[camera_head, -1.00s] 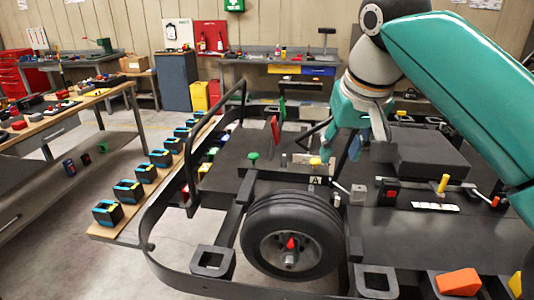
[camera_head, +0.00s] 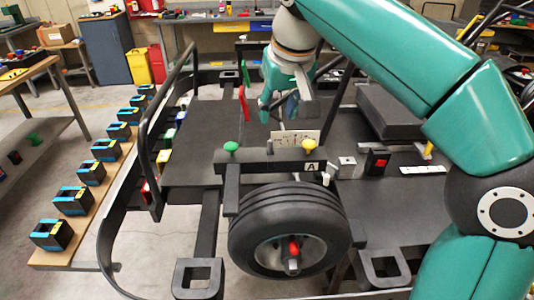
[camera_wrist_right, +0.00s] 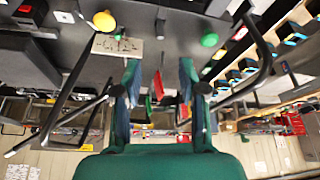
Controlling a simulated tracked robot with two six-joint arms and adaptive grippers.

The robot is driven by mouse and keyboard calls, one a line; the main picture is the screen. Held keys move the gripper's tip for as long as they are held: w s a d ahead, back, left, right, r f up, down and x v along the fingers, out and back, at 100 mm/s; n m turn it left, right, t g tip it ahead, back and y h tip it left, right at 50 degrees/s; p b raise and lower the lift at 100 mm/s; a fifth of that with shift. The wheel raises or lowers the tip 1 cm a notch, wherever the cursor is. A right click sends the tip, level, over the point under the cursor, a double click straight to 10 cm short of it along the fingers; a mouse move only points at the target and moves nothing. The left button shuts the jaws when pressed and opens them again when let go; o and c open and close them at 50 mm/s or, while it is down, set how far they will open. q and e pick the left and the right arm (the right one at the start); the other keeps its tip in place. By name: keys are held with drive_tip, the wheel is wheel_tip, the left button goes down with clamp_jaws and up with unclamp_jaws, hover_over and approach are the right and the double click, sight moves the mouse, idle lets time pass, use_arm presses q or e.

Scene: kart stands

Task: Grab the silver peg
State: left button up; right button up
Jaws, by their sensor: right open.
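A small silver-grey peg (camera_head: 270,147) stands upright on the dark crossbar of the kart stand, between a green knob (camera_head: 231,147) and a yellow knob (camera_head: 309,146). In the right wrist view the peg (camera_wrist_right: 160,29) shows beyond the fingertips, near the top middle. My right gripper (camera_head: 279,106) is open and empty, apart from the peg, appearing above and behind the crossbar in the head view. Its two fingers (camera_wrist_right: 158,76) are spread in the wrist view with nothing held between them. My left gripper is not in view.
A pale plate (camera_head: 295,137) lies behind the crossbar. A red upright part (camera_head: 243,103) stands left of my right gripper. The wheel (camera_head: 290,240) is in front, and a black bar frame (camera_head: 172,125) rises at the left. The flat black deck (camera_head: 205,125) is largely clear.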

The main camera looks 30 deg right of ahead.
hover_over(270, 140)
drive_tip(key=s, duration=0.2)
drive_tip(key=f, duration=0.5)
drive_tip(key=shift+s+a+b, duration=0.1)
drive_tip(key=shift+a+b, duration=0.2)
drive_tip(key=shift+a, duration=0.05)
drive_tip(key=shift+x, duration=3.05)
drive_tip(key=shift+r, duration=0.1)
drive_tip(key=shift+c, duration=0.3)
clamp_jaws()
